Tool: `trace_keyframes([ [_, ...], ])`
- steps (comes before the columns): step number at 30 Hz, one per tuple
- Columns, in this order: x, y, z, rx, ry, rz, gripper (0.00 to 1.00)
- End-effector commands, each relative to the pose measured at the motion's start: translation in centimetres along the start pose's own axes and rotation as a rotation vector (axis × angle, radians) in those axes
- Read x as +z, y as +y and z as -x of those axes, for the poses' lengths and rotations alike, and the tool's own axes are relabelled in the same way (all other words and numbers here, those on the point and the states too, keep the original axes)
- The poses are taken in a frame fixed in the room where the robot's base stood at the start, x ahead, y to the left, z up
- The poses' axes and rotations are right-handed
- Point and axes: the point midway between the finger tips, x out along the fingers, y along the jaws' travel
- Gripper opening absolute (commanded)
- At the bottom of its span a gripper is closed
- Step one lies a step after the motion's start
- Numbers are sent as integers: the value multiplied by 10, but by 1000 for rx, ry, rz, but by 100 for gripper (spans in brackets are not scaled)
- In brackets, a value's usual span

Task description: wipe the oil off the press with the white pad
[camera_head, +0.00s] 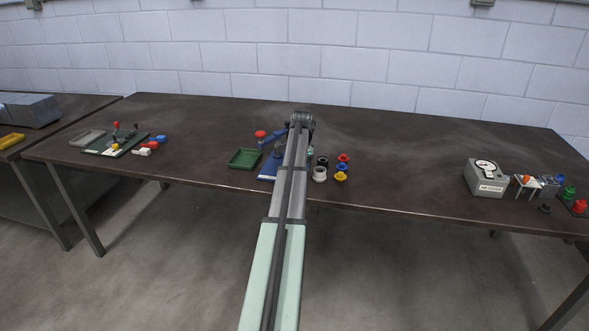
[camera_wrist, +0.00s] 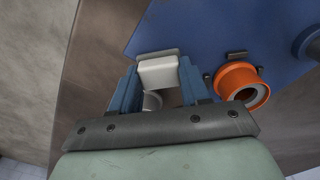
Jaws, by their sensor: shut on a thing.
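My gripper (camera_wrist: 158,75) is shut on a white pad (camera_wrist: 160,74), a small block held between its two blue fingers in the wrist view. The pad is at the near edge of the press's flat blue base (camera_wrist: 210,30); I cannot tell whether it touches it. In the head view the press, with its blue base (camera_head: 267,172) and red knob (camera_head: 260,134), is partly hidden behind my arm. My gripper is mostly hidden there too. I see no clear oil patch on the visible part of the base.
An orange ring-shaped part (camera_wrist: 241,86) is right of my gripper. In the head view a green tray (camera_head: 243,158) is left of the press. White, yellow (camera_head: 340,176) and red parts stand to its right. A grey gauge box (camera_head: 486,178) is farther right, with clear table between.

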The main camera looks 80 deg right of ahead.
Motion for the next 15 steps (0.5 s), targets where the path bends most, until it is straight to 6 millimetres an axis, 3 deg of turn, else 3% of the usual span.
trace_keyframes([
  [3, 0, -2, 22, -3, 1, 1, 17],
  [15, 1, -2, 56, -2, 0, 1, 17],
])
